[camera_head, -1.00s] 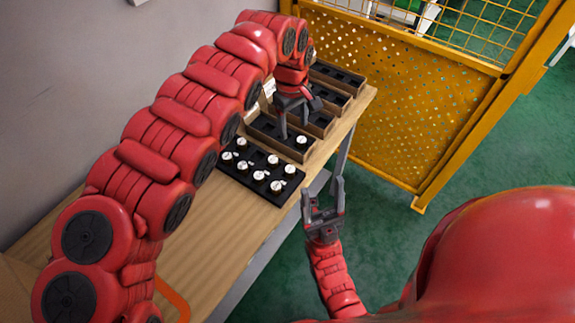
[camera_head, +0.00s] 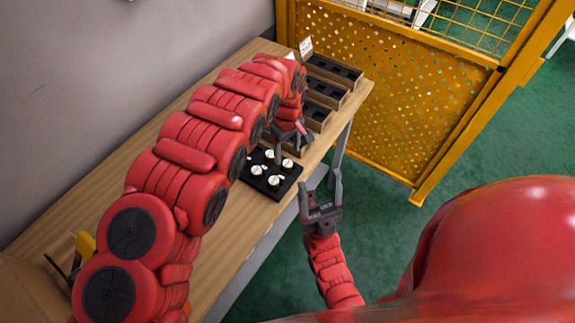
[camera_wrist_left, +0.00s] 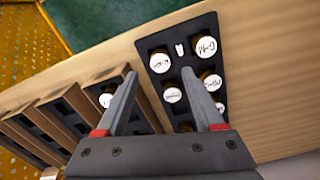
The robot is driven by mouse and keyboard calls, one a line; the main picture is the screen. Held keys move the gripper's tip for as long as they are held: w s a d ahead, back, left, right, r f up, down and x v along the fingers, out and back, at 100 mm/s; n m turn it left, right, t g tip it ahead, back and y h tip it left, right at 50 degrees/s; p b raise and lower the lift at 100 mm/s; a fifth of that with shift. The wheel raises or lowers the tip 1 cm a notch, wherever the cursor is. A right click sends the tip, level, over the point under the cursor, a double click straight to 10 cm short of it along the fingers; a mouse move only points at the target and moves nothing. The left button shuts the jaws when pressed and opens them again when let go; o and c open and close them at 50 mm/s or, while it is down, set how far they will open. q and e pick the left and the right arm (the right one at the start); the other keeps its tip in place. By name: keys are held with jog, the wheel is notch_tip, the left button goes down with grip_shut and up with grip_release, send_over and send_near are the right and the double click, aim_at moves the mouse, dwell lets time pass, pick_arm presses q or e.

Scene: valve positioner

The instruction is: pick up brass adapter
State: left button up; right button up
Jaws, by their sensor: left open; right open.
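Several brass-coloured adapters with white labelled tops sit in a black tray (camera_head: 291,182). I cannot tell which one the task means. The tray (camera_wrist_left: 208,25) also shows in the left wrist view, with one adapter (camera_wrist_left: 172,95) between the lines of my fingers and another (camera_wrist_left: 159,63) beyond it. My left gripper (camera_head: 287,147) is open and empty above the tray's far end, its arm hiding part of the tray. In the left wrist view its fingers (camera_wrist_left: 160,78) point at the tray. My right gripper (camera_head: 320,190) is open and empty, off the table's front edge.
Brown bins (camera_head: 328,92) with black inserts stand in a row beyond the tray. One bin in the left wrist view holds a white-topped piece (camera_wrist_left: 107,97). A yellow mesh fence (camera_head: 390,95) stands past the table end. The wooden tabletop (camera_head: 215,275) is bare near the front.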

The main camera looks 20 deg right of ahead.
aim_at(288, 163)
pick_arm(q)
jog(key=shift+f+p, duration=0.4)
jog(key=shift+p, duration=0.15)
jog(key=f+p, duration=0.1)
jog(key=f, duration=0.2)
jog(key=shift+s+f+p, duration=0.2)
jog(key=shift+f+p, duration=0.15)
jog(key=shift+f, duration=0.05)
jog(key=shift+w+f, duration=0.1)
jog(key=shift+f, duration=0.15)
grip_shut()
